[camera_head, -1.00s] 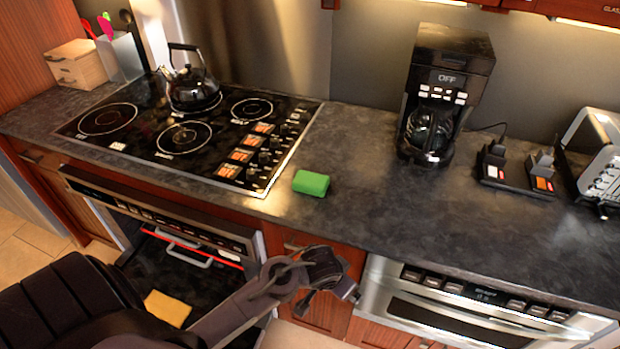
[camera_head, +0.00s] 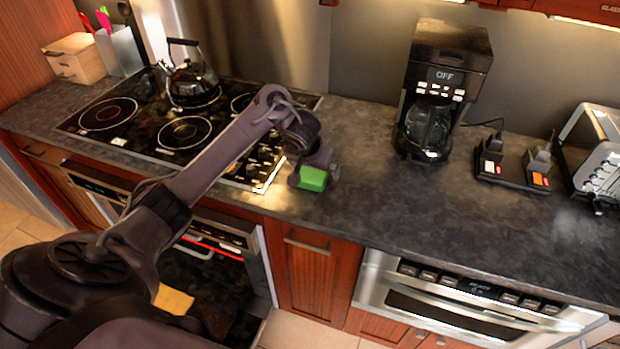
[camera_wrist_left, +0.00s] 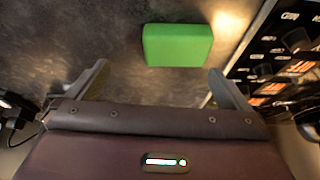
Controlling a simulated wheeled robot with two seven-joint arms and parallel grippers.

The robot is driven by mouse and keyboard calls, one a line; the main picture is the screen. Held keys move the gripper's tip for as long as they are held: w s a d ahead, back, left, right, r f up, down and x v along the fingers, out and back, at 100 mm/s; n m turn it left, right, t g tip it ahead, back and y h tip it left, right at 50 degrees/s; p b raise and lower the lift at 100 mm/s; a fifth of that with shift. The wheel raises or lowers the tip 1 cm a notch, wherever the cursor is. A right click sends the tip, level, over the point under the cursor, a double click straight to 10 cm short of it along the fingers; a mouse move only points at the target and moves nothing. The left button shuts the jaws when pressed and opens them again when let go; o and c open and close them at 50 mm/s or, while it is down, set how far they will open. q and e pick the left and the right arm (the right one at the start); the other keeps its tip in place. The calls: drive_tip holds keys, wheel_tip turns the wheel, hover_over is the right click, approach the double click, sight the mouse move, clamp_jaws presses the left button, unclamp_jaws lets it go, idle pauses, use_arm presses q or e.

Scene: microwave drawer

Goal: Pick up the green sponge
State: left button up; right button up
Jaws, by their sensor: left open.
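The green sponge (camera_head: 313,179) lies on the dark countertop just right of the stovetop. My left gripper (camera_head: 315,172) is over it in the head view, hiding part of it. In the left wrist view the sponge (camera_wrist_left: 178,45) is a plain green block beyond the fingertips, between their lines. My left gripper (camera_wrist_left: 160,80) is open with its two fingers spread and nothing between them. My right gripper is not in view.
The stovetop (camera_head: 185,133) with a kettle (camera_head: 192,84) stands left of the sponge. A coffee maker (camera_head: 440,90), a black holder (camera_head: 513,172) and a toaster (camera_head: 597,150) stand to the right. Countertop (camera_head: 400,215) between is clear.

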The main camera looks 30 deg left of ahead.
use_arm(q)
drive_tip(key=shift+a+r+n, duration=0.15)
drive_tip(key=shift+a+n, duration=0.1)
drive_tip(key=shift+a, duration=0.4)
drive_tip(key=shift+a+r+n, duration=0.1)
drive_tip(key=shift+a+n, duration=0.15)
drive_tip(key=shift+a, duration=0.35)
drive_tip(key=shift+w+f, duration=0.25)
drive_tip(key=shift+f, duration=0.45)
drive_tip(key=shift+x, duration=2.7)
drive_tip(key=shift+s, duration=0.1)
drive_tip(key=c, duration=0.8)
drive_tip(key=shift+r, duration=0.15)
wheel_tip(320, 180, up, 10)
drive_tip(key=p, duration=0.1)
wheel_tip(320, 180, up, 10)
drive_tip(key=p, duration=0.8)
hover_over(310, 174)
drive_tip(key=shift+s+d, duration=0.1)
drive_tip(key=shift+s, duration=0.2)
